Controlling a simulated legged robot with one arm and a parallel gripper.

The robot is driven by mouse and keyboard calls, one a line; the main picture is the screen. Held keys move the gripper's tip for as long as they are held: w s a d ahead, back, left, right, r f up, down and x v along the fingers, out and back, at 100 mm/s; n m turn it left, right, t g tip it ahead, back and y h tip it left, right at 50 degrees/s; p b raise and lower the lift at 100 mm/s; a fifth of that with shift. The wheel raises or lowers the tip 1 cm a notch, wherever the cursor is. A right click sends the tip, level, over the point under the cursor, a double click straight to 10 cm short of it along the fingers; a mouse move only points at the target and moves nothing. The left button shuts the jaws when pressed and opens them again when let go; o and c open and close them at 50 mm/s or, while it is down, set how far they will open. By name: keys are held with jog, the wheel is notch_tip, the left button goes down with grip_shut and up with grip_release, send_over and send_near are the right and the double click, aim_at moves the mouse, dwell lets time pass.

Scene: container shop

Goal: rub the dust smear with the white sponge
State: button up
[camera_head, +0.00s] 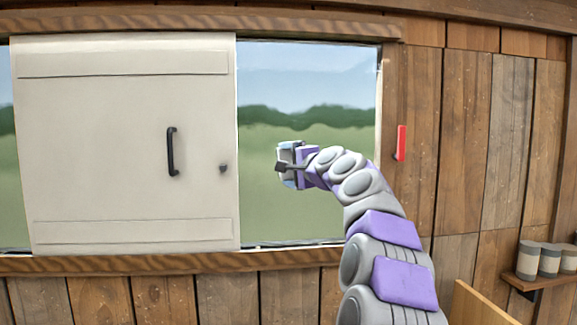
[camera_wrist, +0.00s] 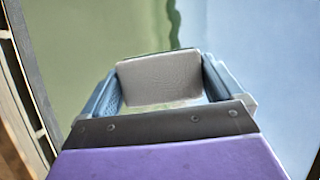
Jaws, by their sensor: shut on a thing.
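My gripper (camera_head: 287,165) is in front of the right window pane in the head view. In the wrist view, its two blue-grey fingers (camera_wrist: 160,84) are shut on the white sponge (camera_wrist: 157,78), a pale block with a finely textured face. The sponge is held at the fingertips, with the window glass behind it. I cannot tell whether it touches the glass. In the head view the sponge cannot be made out clearly behind the gripper. I cannot make out the dust smear for certain in either view; the gripper and sponge cover part of the glass.
A cream sliding panel (camera_head: 90,150) with a black handle (camera_head: 172,151) stands left of the pane. A red object (camera_head: 401,142) is on the plank wall to the right. Several canisters (camera_head: 549,260) stand on a small shelf at lower right. A wooden sill (camera_head: 150,263) runs below.

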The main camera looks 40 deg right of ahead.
jog(key=s+d+p, duration=0.4)
jog(key=s+d, duration=0.1)
jog(key=d, duration=0.3)
jog(key=shift+d, duration=0.35)
dwell(0.7)
jog(key=shift+r, duration=0.1)
jog(key=shift+w+a, duration=0.8)
jog(key=shift+a, duration=0.55)
jog(key=shift+w+a, duration=0.85)
jog(key=shift+a, duration=0.5)
jog(key=shift+w+a, duration=0.8)
jog(key=shift+a, duration=0.55)
jog(key=shift+w+a, duration=0.4)
jog(key=shift+a, duration=0.25)
jog(key=shift+r+p, duration=0.15)
jog(key=shift+p, duration=0.4)
